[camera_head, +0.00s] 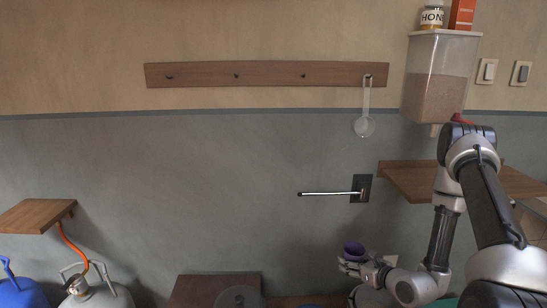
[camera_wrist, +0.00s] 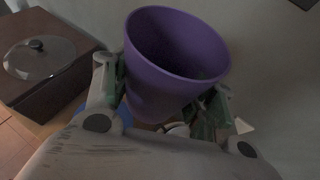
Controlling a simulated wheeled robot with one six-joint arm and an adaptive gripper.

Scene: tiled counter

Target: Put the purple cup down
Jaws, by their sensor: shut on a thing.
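The purple cup (camera_head: 354,250) shows in the head view at the lower middle right, held at the end of my arm. In the wrist view the purple cup (camera_wrist: 175,65) fills the upper middle, its open rim toward the camera. My gripper (camera_head: 352,264) is shut on the cup, with one finger on each side of it; the gripper also shows in the wrist view (camera_wrist: 168,95). The cup's base is partly hidden by my gripper. I cannot tell how high it is above the surface below.
A brown box (camera_head: 190,290) with a round glass lid (camera_head: 238,298) stands left of my gripper. A blue thing (camera_wrist: 124,116) shows behind the left finger. A metal bar (camera_head: 330,193) sticks out from the wall above. A wooden shelf (camera_head: 405,180) is at the right.

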